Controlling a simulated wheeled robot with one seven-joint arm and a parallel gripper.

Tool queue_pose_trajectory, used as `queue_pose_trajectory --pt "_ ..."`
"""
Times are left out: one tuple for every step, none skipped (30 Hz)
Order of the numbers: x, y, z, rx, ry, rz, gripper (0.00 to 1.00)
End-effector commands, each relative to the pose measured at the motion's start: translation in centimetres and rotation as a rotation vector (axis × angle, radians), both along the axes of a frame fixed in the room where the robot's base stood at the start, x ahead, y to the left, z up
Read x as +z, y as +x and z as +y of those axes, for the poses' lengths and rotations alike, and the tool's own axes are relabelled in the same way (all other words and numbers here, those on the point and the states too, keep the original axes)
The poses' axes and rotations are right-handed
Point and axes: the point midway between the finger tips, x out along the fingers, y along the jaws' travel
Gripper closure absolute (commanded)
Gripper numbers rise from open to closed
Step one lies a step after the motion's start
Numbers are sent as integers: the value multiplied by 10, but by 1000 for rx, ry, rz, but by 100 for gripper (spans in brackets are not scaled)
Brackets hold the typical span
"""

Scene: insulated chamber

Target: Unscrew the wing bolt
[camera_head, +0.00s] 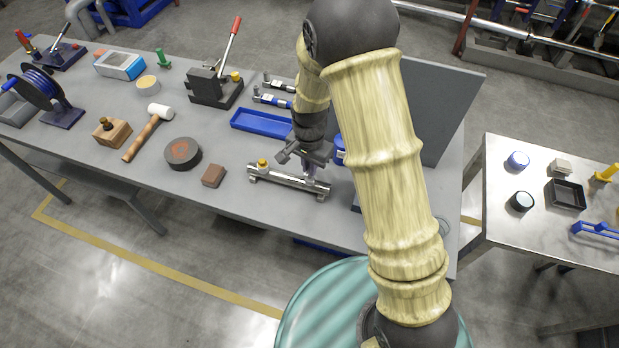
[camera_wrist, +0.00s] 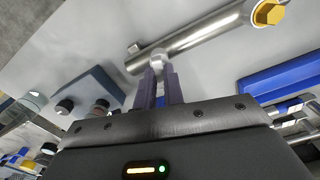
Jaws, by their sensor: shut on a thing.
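A metal cylinder (camera_head: 285,178) lies on the grey workbench, with a yellow hex-shaped cap (camera_head: 262,162) near its left end. In the wrist view the cylinder (camera_wrist: 200,38) crosses the upper part, with the yellow cap (camera_wrist: 269,13) at upper right. My gripper (camera_head: 311,174) is over the cylinder's right end, pointing down. In the wrist view its two purple-grey fingers (camera_wrist: 158,88) are closed around a small silver piece, which looks like the wing bolt (camera_wrist: 158,60), at the cylinder's other end. The fingers hide part of it.
A brown block (camera_head: 213,175), a dark round disc (camera_head: 183,153) and a mallet (camera_head: 149,131) lie to the left. A blue tray (camera_head: 262,122) is behind the cylinder. A grey upright panel (camera_head: 440,105) stands to the right. The bench front is mostly clear.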

Motion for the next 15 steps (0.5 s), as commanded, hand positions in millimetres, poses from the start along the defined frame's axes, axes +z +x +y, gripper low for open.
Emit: queue_pose_trajectory --pt "4 0 0 -1 0 -1 100" --pt "6 0 0 -1 0 -1 100" --pt "7 0 0 -1 0 0 100" --pt "8 0 0 -1 0 0 100" --pt "9 0 0 -1 0 0 100" --pt "11 0 0 -1 0 0 100" --pt "12 0 0 -1 0 0 100" --pt "13 0 0 -1 0 0 100" --pt "15 0 0 -1 0 0 100" --pt "16 0 0 -2 0 0 100" --pt "17 0 0 -2 0 0 100" --pt "19 0 0 -2 -1 1 100" --pt "20 0 0 -2 -1 1 100" --pt "21 0 0 -2 -1 1 100" --pt "23 0 0 -2 -1 1 100"
